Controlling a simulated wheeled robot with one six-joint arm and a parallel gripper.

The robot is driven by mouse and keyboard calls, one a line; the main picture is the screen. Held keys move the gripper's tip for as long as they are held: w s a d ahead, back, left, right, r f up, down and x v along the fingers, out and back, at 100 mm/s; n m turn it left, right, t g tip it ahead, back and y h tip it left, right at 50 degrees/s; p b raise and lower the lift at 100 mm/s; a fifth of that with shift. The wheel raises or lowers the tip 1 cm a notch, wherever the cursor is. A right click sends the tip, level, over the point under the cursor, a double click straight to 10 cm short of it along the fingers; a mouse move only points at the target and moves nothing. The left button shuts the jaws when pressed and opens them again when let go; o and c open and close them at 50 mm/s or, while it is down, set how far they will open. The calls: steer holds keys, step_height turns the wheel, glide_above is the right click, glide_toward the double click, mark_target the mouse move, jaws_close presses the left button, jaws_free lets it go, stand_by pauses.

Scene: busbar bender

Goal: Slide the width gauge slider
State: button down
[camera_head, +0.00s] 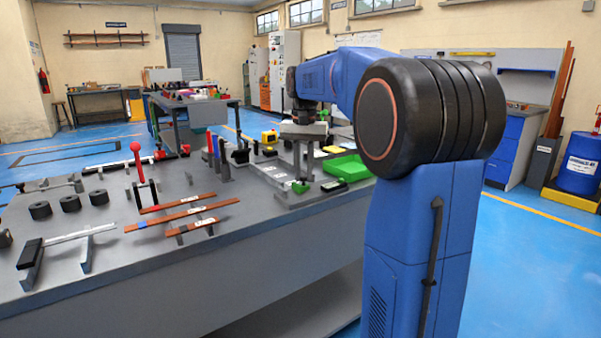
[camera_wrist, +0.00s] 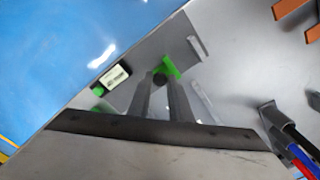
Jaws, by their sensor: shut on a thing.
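The width gauge is a grey base (camera_head: 315,198) at the right end of the workbench, with green parts on it. A green slider piece (camera_head: 300,187) sits on it under my gripper (camera_head: 303,178). In the wrist view the green slider piece (camera_wrist: 171,67) shows at my fingertips (camera_wrist: 160,80), with a dark round knob between them. The fingers point down and are shut on the slider, partly hiding it. A small block with a pale label (camera_wrist: 114,76) lies left of the fingers, beside another green bit (camera_wrist: 97,90).
A green tray (camera_head: 347,168) lies just right of the gauge. Red, blue and black upright handles (camera_head: 217,155) stand to the left. Copper bars (camera_head: 182,216) rest on supports farther left. The bench edge drops to blue floor close to the gauge.

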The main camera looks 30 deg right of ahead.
steer(key=shift+d, duration=1)
steer(key=c, duration=1.6)
jaws_free()
steer(key=shift+r, duration=0.1)
step_height(320, 180, up, 17)
steer(key=shift+r, duration=0.15)
